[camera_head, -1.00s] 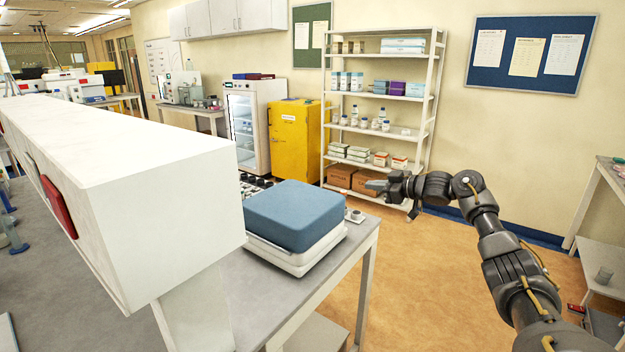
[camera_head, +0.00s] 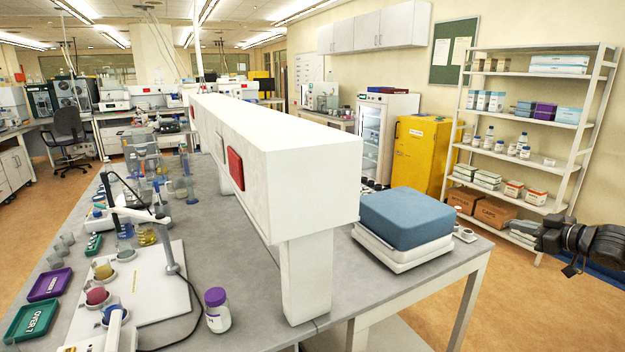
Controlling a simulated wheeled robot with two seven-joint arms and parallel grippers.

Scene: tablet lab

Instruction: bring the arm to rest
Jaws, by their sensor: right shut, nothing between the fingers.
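My right gripper (camera_head: 556,233) shows at the right edge of the head view. It is shut and empty, held in the air over the floor, to the right of the bench. Part of my right arm (camera_head: 602,246) shows behind it and runs out of the picture on the right. The gripper is apart from the bench and the shelving. My left arm and gripper are not in the picture.
The grey bench (camera_head: 262,322) carries a white overhead shelf unit (camera_head: 290,160), a blue-lidded device (camera_head: 405,218), a purple-capped bottle (camera_head: 217,312), a green tray (camera_head: 35,318) and a purple tray (camera_head: 48,285). White shelving (camera_head: 548,208) stands behind the gripper. Open floor (camera_head: 520,300) lies below it.

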